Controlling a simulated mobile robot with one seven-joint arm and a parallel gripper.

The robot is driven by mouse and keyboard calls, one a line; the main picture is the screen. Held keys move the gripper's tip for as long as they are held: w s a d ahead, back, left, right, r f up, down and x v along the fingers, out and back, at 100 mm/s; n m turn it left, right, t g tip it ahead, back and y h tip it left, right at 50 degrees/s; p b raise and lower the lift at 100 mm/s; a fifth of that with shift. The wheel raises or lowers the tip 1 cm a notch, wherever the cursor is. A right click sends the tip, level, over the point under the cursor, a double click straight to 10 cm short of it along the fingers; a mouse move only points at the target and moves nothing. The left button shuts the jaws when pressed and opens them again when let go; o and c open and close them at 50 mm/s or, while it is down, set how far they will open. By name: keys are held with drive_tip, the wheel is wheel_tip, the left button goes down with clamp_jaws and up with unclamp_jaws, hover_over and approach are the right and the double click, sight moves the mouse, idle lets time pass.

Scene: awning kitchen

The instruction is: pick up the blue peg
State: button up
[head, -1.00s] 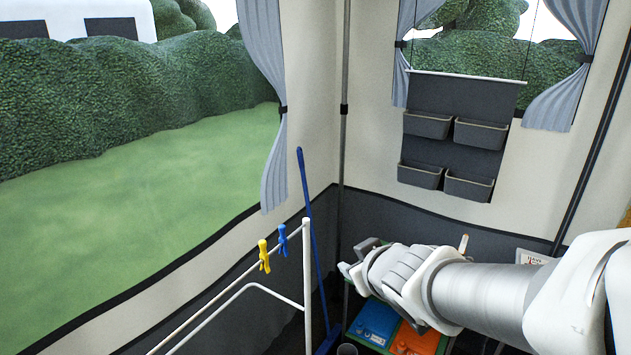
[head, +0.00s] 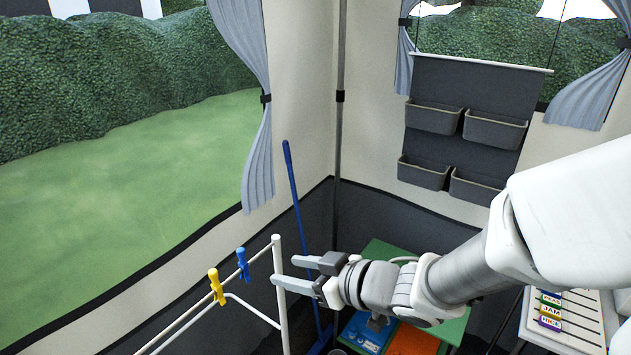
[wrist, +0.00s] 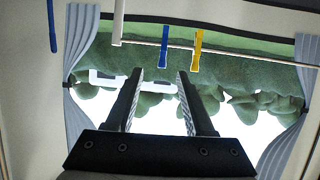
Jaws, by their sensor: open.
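The blue peg (head: 243,264) is clipped on the upper rail of a white drying rack, close to the rack's upright post. A yellow peg (head: 216,287) is clipped on the same rail, nearer the front. My gripper (head: 283,271) is open and empty, to the right of the blue peg, with its fingers pointing left near the post. In the wrist view the blue peg (wrist: 164,46) appears beyond and between my open fingertips (wrist: 160,74), apart from them. The yellow peg (wrist: 196,50) is just right of it there.
The white rack post (head: 280,295) stands close to my fingertips. A blue broom handle (head: 299,205) leans behind it. A green shelf (head: 385,252) with blue and orange items is below my arm. A labelled white tray (head: 570,318) is at lower right.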

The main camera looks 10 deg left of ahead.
sight(245, 263)
drive_tip(key=shift+g+y, duration=0.3)
drive_tip(key=b+x, duration=0.2)
drive_tip(key=x, duration=1.5)
drive_tip(key=shift+w+a, duration=0.2)
drive_tip(key=shift+a, duration=0.05)
clamp_jaws()
